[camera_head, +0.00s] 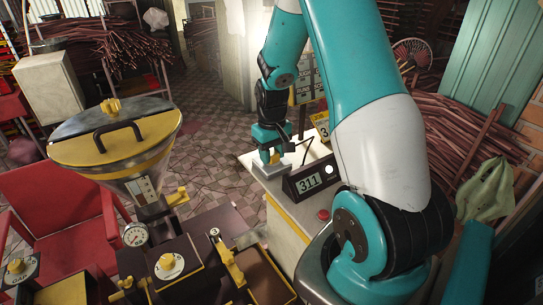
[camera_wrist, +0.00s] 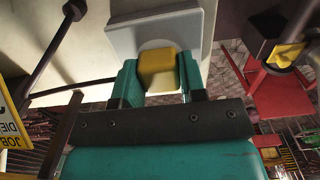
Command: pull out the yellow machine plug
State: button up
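The yellow plug (camera_wrist: 158,66) is a small block against a pale square plate (camera_wrist: 118,38) in the wrist view. The teal fingers of my gripper (camera_wrist: 160,78) lie along its left and right sides, with no clear gap seen, so they look shut on it. In the head view, my gripper (camera_head: 270,151) points down at the plug (camera_head: 274,158), which sits over a small grey box (camera_head: 277,170) on the pale cabinet's top. The fingers partly hide the plug there. Its underside is hidden.
A black display box (camera_head: 310,180) reading 311 stands right of the plug, with a dark cable behind it. A yellow job sign (camera_head: 321,123) stands farther back. A large funnel machine (camera_head: 117,140) and a red chair (camera_head: 60,215) are at left. Stick bundles (camera_head: 470,130) lie at right.

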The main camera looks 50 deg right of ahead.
aim_at(272, 152)
grip_shut()
jog(key=shift+r+p, duration=2.5)
jog(key=shift+r, duration=0.55)
